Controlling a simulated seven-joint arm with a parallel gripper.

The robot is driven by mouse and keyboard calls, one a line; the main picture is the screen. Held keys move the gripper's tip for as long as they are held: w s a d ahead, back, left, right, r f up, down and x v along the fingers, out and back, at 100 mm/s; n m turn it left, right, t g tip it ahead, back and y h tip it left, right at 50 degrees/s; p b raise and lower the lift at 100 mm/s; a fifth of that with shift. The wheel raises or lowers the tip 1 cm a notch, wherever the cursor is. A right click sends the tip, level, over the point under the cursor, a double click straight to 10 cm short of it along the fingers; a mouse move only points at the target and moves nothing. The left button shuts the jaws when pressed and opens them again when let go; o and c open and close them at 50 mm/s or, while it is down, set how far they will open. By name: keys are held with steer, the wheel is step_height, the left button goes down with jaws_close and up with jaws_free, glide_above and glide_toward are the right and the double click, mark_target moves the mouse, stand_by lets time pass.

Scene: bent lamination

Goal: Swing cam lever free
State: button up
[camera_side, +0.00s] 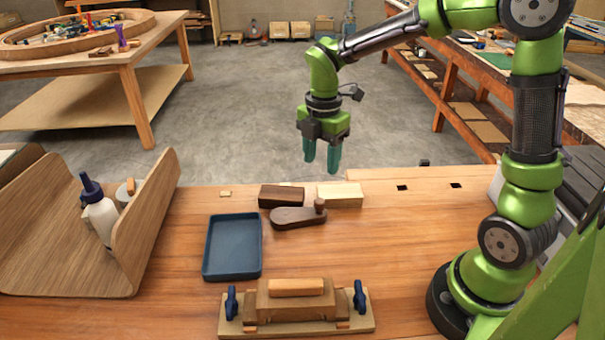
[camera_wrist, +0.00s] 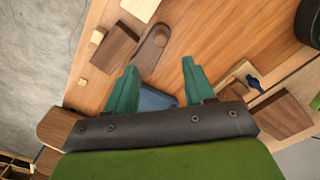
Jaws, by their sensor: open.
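A dark wooden cam lever (camera_side: 292,217) with an upright round peg lies on the bench; it also shows in the wrist view (camera_wrist: 148,56). My gripper (camera_side: 321,158) hangs above and behind it, with its teal fingers pointing down, apart and empty. The fingers (camera_wrist: 158,66) also show in the wrist view, touching nothing. A wooden press form (camera_side: 295,314) stands on a pale base at the bench's front, with blue handles (camera_side: 231,303) (camera_side: 360,297) at its two ends.
A dark block (camera_side: 281,196) and a pale block (camera_side: 340,195) lie just behind the lever. A blue tray (camera_side: 207,258) sits left of it. A curved wooden caddy (camera_side: 150,220) with a glue bottle (camera_side: 100,216) stands further left. Bench right of the lever is clear.

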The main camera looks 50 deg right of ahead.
steer(key=shift+r, duration=2.2)
steer(key=s+a+r+m+t+y, duration=0.1)
steer(key=s+r+m+t, duration=0.1)
steer(key=s+m, duration=0.4)
steer(key=s+a+r+m+t+y, duration=0.1)
steer(key=s+m+t, duration=0.4)
steer(key=m, duration=1.1)
steer(key=s+a+r, duration=0.1)
steer(key=s, duration=0.1)
steer(key=shift+s+r, duration=0.3)
